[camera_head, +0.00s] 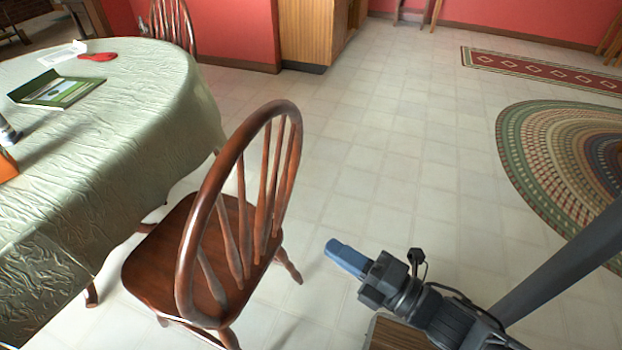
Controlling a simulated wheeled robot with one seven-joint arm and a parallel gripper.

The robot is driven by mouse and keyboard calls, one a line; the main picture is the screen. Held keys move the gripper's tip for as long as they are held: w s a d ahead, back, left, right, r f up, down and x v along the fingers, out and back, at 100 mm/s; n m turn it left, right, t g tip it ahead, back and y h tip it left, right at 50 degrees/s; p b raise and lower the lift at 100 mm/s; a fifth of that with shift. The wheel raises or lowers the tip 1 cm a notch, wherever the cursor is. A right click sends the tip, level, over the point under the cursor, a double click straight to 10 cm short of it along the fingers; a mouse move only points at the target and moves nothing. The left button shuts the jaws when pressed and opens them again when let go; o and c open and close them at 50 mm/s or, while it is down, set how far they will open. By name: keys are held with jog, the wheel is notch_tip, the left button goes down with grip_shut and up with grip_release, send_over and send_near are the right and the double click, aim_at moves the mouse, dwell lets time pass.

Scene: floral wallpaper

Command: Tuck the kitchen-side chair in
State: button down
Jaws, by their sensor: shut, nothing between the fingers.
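A brown wooden chair (192,240) with a rounded spindle back stands in the lower middle of the head view. Its back faces right, towards my gripper. Its seat front reaches close to the hanging cloth of the dining table (140,90), which is at the left. My gripper (345,257) is to the right of the chair back, with clear floor showing between them. Its blue fingers are shut and empty. A second wooden chair (172,22) stands at the far side of the table. The chair legs nearest the table are partly hidden.
A wooden cabinet (312,35) stands at the red back wall. An oval braided rug (560,150) and a patterned runner (540,70) lie at the right. Tiled floor (390,130) is open beyond the chair. A wooden surface (395,335) shows below my arm.

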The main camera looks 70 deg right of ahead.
jog(key=w+d+f+n+b, duration=0.1)
jog(key=w+d+f+n, duration=0.1)
jog(key=d+f+n, duration=0.6)
jog(key=n+b, duration=0.1)
jog(key=n, duration=0.8)
send_near(294, 176)
jog(key=p+x, duration=0.2)
jog(key=x, duration=0.4)
jog(key=shift+w+d, duration=0.25)
jog(key=shift+w, duration=0.15)
jog(key=shift+r, duration=0.1)
jog(key=shift+w+b, duration=0.4)
jog(key=shift+w, duration=0.1)
jog(key=w+b, duration=1.7)
jog(key=w, duration=1.2)
jog(key=shift+w+d+r+t, duration=0.2)
jog(key=shift+w+d+t, duration=0.1)
jog(key=shift+w+d, duration=0.15)
